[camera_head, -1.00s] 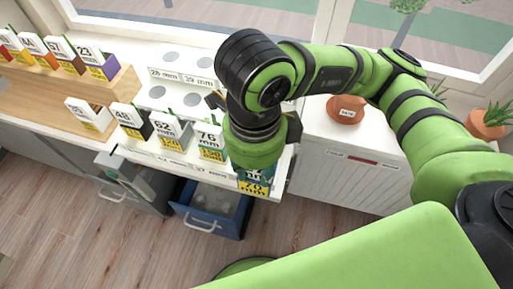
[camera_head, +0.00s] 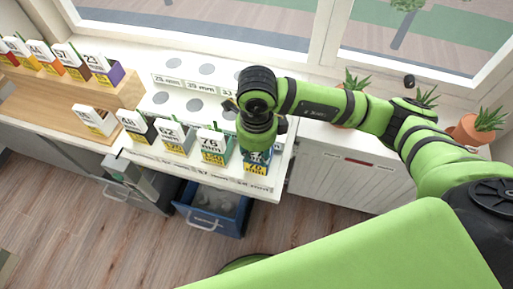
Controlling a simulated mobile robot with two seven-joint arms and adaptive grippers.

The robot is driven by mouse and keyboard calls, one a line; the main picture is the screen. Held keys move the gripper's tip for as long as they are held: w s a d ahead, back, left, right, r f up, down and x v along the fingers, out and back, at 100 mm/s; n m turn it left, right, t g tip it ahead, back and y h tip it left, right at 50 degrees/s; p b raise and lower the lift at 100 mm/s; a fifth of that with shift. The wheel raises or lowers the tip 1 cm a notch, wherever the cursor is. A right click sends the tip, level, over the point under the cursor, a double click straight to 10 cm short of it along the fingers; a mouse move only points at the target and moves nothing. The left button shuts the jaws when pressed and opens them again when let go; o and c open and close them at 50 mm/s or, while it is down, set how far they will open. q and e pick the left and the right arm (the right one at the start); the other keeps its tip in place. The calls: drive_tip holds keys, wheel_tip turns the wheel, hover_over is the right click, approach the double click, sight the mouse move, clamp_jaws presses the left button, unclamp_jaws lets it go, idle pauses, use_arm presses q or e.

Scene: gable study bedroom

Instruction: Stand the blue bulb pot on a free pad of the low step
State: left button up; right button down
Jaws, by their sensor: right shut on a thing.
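The blue bulb pot (camera_head: 256,163), with a white and yellow number label, is in my right gripper (camera_head: 257,145). The gripper is shut on it from above, and its fingers are mostly hidden by the wrist. The pot appears upright at the right end of a row of labelled pots; I cannot tell whether it touches the surface. The white stepped stand (camera_head: 150,102) has bare grey round pads, one (camera_head: 195,104) on its lower level and one (camera_head: 207,69) on its upper level. My left gripper is not in view.
A green-sided pot (camera_head: 212,146) stands just left of the held pot, with several more labelled pots further left. A wooden stepped stand (camera_head: 60,95) is at the left. An open blue drawer (camera_head: 207,222) juts out below the counter. Potted plants (camera_head: 478,128) stand at the right.

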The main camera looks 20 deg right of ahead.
drive_tip(key=shift+f, duration=0.1)
drive_tip(key=c, duration=0.9)
unclamp_jaws()
wheel_tip(320, 180, up, 11)
drive_tip(key=b, duration=0.3)
drive_tip(key=shift+w, duration=0.1)
drive_tip(key=shift+r, duration=0.65)
